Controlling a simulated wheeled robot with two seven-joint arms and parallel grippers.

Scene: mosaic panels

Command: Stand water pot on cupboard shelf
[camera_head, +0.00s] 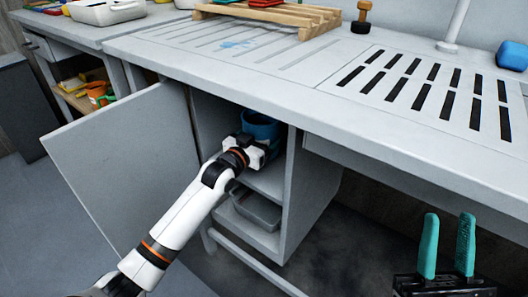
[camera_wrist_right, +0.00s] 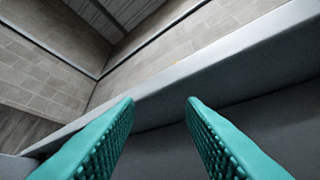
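The blue water pot (camera_head: 261,124) is inside the open cupboard, at the upper shelf (camera_head: 266,182) under the worktop. Its lower part is hidden behind my left gripper (camera_head: 258,152), which reaches into the cupboard right in front of it. The left fingers are hidden, so I cannot tell whether they grip the pot, or whether the pot rests on the shelf. My right gripper (camera_head: 447,246) is at the lower right, outside the cupboard, with its teal fingers apart and nothing between them. Its fingers also show in the right wrist view (camera_wrist_right: 160,105).
The cupboard door (camera_head: 125,170) stands open to the left. A grey bin (camera_head: 258,208) is on the lower shelf. The worktop (camera_head: 290,85) overhangs the opening, with a wooden rack (camera_head: 270,14) and a slotted grille (camera_head: 430,88) on top. A side bench (camera_head: 60,28) stands left.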

